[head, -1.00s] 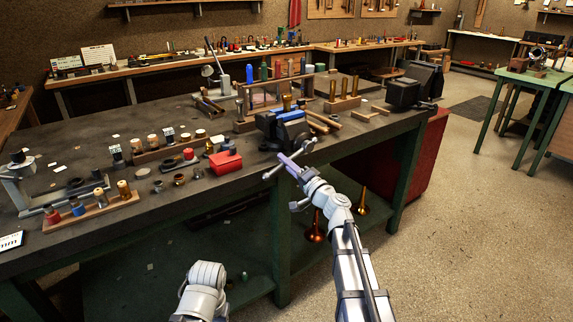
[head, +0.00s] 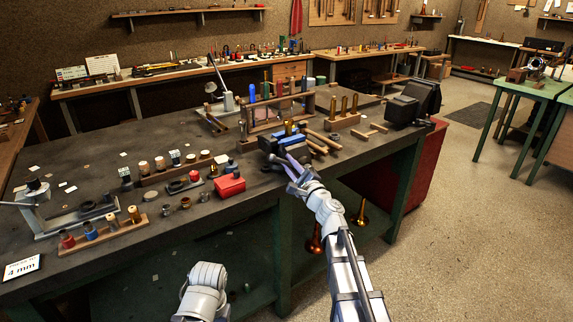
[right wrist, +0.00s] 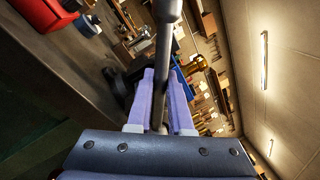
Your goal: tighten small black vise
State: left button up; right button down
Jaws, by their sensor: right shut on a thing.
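The small black vise (head: 268,143) with blue jaw faces sits at the front edge of the dark workbench in the head view. My right gripper (head: 287,160) is at the front of the vise, its pale purple fingers pointing toward it. In the right wrist view, the fingers (right wrist: 161,100) are shut on a grey metal bar (right wrist: 166,50), the vise handle, which runs up between them. In the head view the handle is largely hidden by the gripper. My left gripper is out of view; only a left arm link shows at the bottom.
A red box (head: 229,185) lies on the bench left of the vise. A wooden rack (head: 260,124) stands behind it, and wooden sticks (head: 322,139) lie to its right. A larger black vise (head: 402,111) is at the bench's right end. Open floor lies right of the bench.

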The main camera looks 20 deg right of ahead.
jog(key=d+r+m+p, duration=0.1)
jog(key=r+m+h+p, duration=0.1)
jog(key=m, duration=0.1)
jog(key=shift+w+d+r, duration=0.1)
jog(key=shift+w+d, duration=0.1)
jog(key=shift+d, duration=0.15)
jog(key=m, duration=0.1)
jog(key=d+m+p, duration=0.1)
jog(key=r+m+p, duration=0.1)
jog(key=shift+w+d+h, duration=0.3)
jog(key=shift+d, duration=0.05)
jog(key=m, duration=0.1)
jog(key=d+m+p, duration=0.1)
jog(key=d+m, duration=0.1)
jog(key=shift+w+r+g+h+p, duration=0.3)
jog(key=shift+r+g, duration=0.1)
jog(key=shift+w+d+m+p, duration=0.25)
jog(key=shift+d+m+p, duration=0.15)
jog(key=shift+d+m, duration=0.45)
jog(key=d+m, duration=0.1)
jog(key=m+g, duration=0.1)
jog(key=m, duration=0.1)
jog(key=shift+w+d+p, duration=0.35)
jog(key=shift+p, duration=0.05)
jog(key=w+d+f+m+g, duration=0.1)
jog(key=d+f+m, duration=0.2)
jog(key=d+m, duration=0.2)
jog(key=shift+w+f+m+g+y, duration=0.15)
jog(key=shift+w+m+g+y, duration=0.2)
jog(key=shift+m, duration=0.8)
